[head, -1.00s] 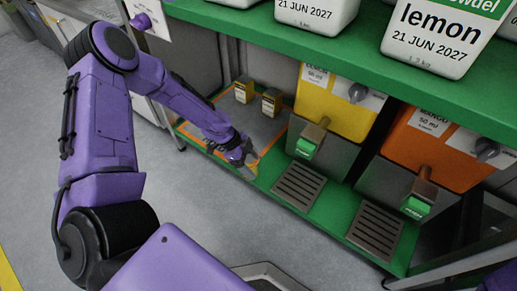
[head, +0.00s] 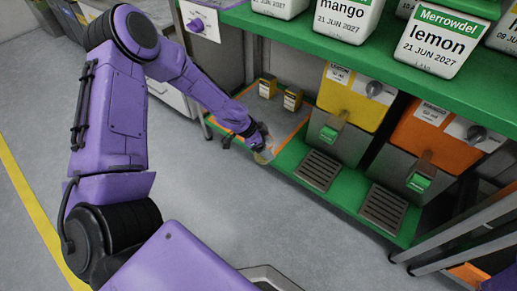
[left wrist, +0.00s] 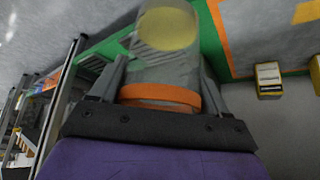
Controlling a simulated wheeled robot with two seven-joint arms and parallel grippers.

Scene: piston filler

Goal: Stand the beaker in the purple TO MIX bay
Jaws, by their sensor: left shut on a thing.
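The clear beaker (left wrist: 172,62) has an orange band and yellow contents and fills the middle of the left wrist view. My left gripper (left wrist: 160,88) is shut on it, one finger on each side. In the head view my left gripper (head: 254,139) is at the front edge of the green lower shelf, by the near end of an orange-edged grey mat. The beaker (head: 265,156) shows there only small and partly hidden by the gripper. I cannot tell its clearance from the shelf. No purple TO MIX bay can be made out. My right gripper is out of view.
Two small yellow-and-black boxes (head: 279,93) stand on the grey mat (head: 262,111). A yellow dispenser (head: 352,98) and an orange dispenser (head: 438,138) stand to the right, with drip grates (head: 318,170) before them. Labelled tubs (head: 440,42) line the upper green shelf. The floor (head: 215,195) in front is open.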

